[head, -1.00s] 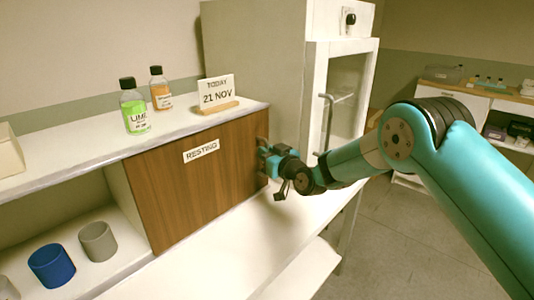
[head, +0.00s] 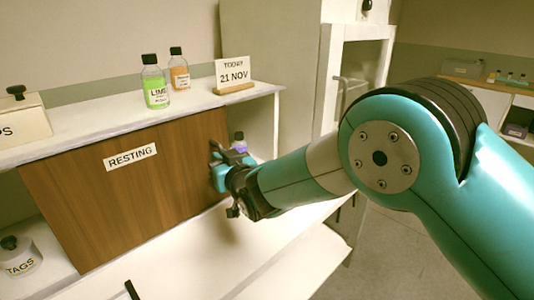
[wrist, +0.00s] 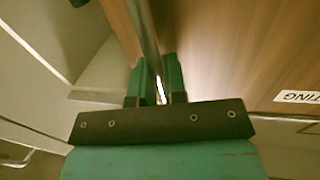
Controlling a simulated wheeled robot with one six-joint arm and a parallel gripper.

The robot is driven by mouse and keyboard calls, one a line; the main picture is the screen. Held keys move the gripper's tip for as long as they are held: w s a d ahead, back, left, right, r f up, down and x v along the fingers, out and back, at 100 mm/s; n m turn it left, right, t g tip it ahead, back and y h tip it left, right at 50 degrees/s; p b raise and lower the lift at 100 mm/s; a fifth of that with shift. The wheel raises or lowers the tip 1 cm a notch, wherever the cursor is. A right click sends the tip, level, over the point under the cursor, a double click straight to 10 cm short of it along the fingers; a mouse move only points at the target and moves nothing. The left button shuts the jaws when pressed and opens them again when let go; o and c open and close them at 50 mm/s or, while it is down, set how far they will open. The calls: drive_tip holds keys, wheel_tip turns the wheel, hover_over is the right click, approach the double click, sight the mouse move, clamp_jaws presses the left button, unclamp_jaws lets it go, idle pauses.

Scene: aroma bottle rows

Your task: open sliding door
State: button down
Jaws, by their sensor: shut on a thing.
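The brown wooden sliding door (head: 125,200) bears a RESTING label (head: 131,156) and covers the middle of the white shelf unit. Its right edge stands left of the unit's right side, leaving a gap. My gripper (head: 217,158) is at the door's right edge. In the wrist view, my gripper's two fingers (wrist: 157,80) are shut on a vertical bar handle (wrist: 146,35) along the door (wrist: 230,55). A bottle with a purple part (head: 238,144) shows in the gap, partly hidden behind my gripper.
A green LIME bottle (head: 155,88), an orange bottle (head: 179,72) and a date sign (head: 233,75) stand on the unit's top. A TAGS jar (head: 18,258) is in the open left part. A white cabinet (head: 352,75) stands right.

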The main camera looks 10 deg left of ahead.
sight(167, 173)
drive_tip(key=s+a+b, duration=0.1)
drive_tip(key=s+a, duration=0.1)
drive_tip(key=s, duration=0.1)
drive_tip(key=s+a+b, duration=0.2)
drive_tip(key=s, duration=0.1)
drive_tip(key=s+a+b, duration=0.2)
drive_tip(key=s, duration=0.2)
drive_tip(key=shift+a+f, duration=0.1)
drive_tip(key=shift+a, duration=0.3)
drive_tip(key=shift+s+a, duration=0.2)
drive_tip(key=shift+s, duration=0.15)
drive_tip(key=c, duration=1.2)
unclamp_jaws()
drive_tip(key=shift+s, duration=0.1)
